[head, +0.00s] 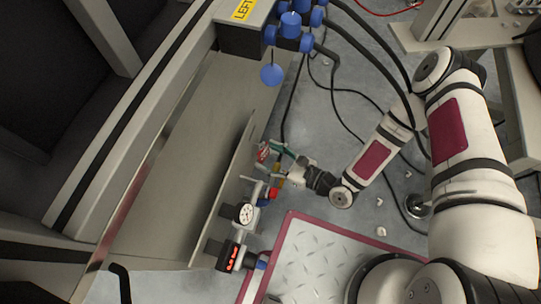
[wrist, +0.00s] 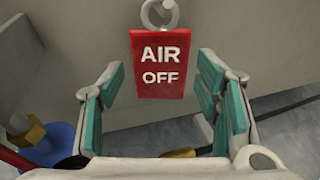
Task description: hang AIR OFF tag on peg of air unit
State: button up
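The red AIR OFF tag (wrist: 158,64) hangs upright, its lettering facing the wrist camera, with a grey ring (wrist: 146,14) at its top. A rounded grey end shows inside the ring; I cannot tell for sure that it is the peg. My gripper (head: 278,152) is open, its green-padded fingers on either side of the tag with a gap on both sides. In the head view the tag (head: 263,152) is small and red, just left of my fingers. The air unit (head: 245,213), with a round gauge, is mounted on the panel below my gripper.
A grey upright panel (head: 185,170) stands close left of my gripper. A red digital display (head: 232,257) sits below the gauge. Blue fittings with black hoses (head: 290,28) are above. A red-edged tread plate (head: 325,255) lies at lower right. Cables cross the grey floor.

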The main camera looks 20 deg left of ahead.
dwell(0.3)
jog(key=v, duration=1.2)
jog(key=shift+f, duration=0.1)
